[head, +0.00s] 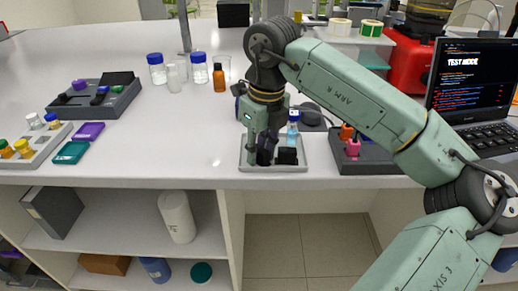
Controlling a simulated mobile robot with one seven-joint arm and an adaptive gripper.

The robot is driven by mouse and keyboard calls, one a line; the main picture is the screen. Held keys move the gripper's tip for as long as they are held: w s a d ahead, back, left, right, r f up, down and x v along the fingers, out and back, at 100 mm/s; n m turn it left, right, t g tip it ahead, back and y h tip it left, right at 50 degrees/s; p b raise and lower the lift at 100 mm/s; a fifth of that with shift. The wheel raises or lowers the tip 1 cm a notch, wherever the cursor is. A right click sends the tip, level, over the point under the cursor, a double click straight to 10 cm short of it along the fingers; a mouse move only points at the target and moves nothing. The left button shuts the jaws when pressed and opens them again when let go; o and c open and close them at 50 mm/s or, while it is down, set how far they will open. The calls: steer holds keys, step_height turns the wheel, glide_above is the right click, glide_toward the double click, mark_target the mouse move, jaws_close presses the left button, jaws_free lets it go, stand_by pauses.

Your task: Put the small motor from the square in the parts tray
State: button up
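My gripper (262,153) points down over a shallow light grey tray (245,168) near the front edge of the bench. Its dark fingers are low, inside the tray's outline. I cannot tell whether they are apart or shut on something. A small black block (287,156) sits in the tray just right of the fingers. I cannot make out which thing is the small motor; the gripper hides part of the tray. No marked square is clearly visible.
A dark grey holder (375,163) with pink and orange pieces stands right of the tray, beside a laptop (472,85). A blue-topped vial (293,127) stands behind the tray. Bottles (219,79) stand further back. A dark organiser (118,101) is at left.

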mark_target(264, 152)
step_height(264, 152, up, 12)
steer(key=s+d, duration=0.1)
steer(key=shift+r+b, duration=0.15)
steer(key=shift+b, duration=0.3)
